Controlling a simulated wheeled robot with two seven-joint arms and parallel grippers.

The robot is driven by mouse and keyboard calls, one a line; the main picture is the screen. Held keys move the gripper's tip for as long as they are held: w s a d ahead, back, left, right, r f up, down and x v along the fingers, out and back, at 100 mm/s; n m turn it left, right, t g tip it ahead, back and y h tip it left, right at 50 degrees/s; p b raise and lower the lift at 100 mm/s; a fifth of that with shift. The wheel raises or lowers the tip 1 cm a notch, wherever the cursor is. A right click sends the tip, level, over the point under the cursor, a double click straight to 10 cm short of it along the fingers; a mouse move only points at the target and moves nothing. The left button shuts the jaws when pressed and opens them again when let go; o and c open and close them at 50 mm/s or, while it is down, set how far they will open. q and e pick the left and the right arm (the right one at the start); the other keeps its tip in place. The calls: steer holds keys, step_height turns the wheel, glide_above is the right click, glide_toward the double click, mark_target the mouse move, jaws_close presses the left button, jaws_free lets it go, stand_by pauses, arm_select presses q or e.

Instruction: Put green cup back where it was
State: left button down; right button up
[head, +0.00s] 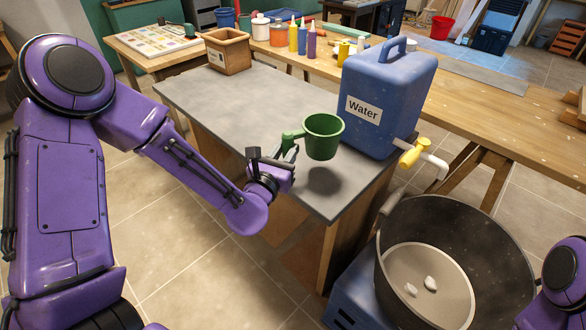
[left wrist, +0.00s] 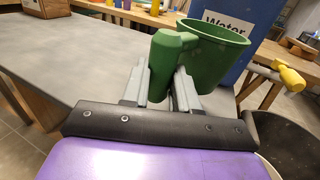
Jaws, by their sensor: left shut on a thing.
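The green cup (head: 323,138) is upright in the head view, held above the grey tabletop (head: 240,105) near its front right corner, with a dark shadow below it. My left gripper (head: 290,146) is shut on the cup's handle, at the cup's left side. In the left wrist view the cup (left wrist: 215,55) shows with its handle between the two fingers (left wrist: 160,85). The cup's inside bottom is hidden. My right gripper is not in view; only a bit of my right arm shows at the lower right edge.
A blue water container (head: 385,100) with a yellow tap (head: 414,153) stands close right of the cup. A large dark pot (head: 455,250) with white lumps is at lower right. A wooden box (head: 228,50) sits at the table's far left. The tabletop's middle is clear.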

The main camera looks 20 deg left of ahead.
arm_select(q)
steer(key=w+f, duration=0.3)
steer(key=shift+d+f, duration=0.1)
steer(key=shift+f, duration=0.15)
steer(key=f, duration=0.3)
steer(key=shift+w+f, duration=0.2)
steer(key=shift+f, duration=0.1)
